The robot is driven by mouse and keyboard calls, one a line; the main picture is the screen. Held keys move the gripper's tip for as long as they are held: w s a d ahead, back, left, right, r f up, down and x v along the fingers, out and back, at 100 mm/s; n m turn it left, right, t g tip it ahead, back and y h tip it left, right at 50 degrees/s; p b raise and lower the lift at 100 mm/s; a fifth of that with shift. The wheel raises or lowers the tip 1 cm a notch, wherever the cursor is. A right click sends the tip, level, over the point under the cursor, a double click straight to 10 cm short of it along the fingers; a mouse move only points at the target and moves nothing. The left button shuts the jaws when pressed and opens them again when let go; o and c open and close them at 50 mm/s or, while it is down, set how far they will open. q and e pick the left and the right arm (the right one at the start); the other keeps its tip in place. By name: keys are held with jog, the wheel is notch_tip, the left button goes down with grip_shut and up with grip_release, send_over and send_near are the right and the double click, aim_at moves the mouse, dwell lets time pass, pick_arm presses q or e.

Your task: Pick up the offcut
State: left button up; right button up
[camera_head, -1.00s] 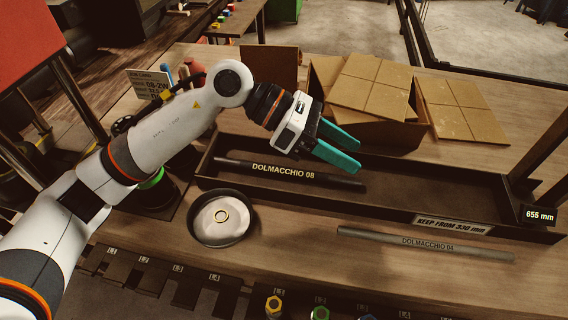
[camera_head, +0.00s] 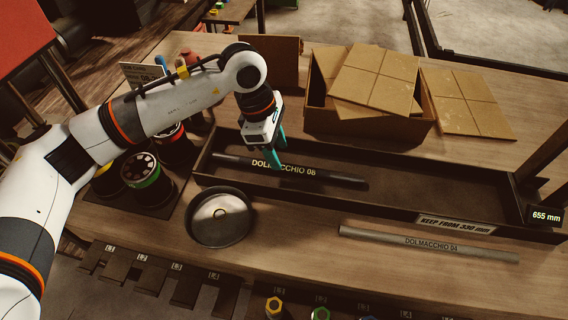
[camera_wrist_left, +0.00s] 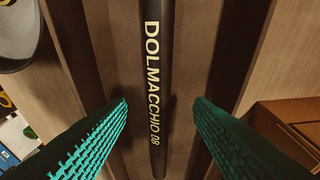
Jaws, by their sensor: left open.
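A black hose piece marked DOLMACCHIO 08 (camera_head: 318,175) lies in the left part of the long dark tray (camera_head: 420,170). A grey hose piece marked DOLMACCHIO 04 (camera_head: 428,244) lies on the table in front of the tray. My left gripper (camera_head: 277,160) points down over the black piece. In the left wrist view the black piece (camera_wrist_left: 156,80) runs between the open teal fingers (camera_wrist_left: 160,112), apart from both. One finger hides part of its lettering in the head view. My right gripper is not in view.
An open cardboard box (camera_head: 370,110) with loose flaps stands behind the tray. Dark spools (camera_head: 147,175) stand at left. A display reading 655 mm (camera_head: 544,215) is at the tray's right end.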

aim_at(283, 165)
pick_arm(q)
jog(key=p+x, duration=0.1)
jog(key=x, duration=0.3)
jog(key=shift+f, duration=0.1)
grip_shut()
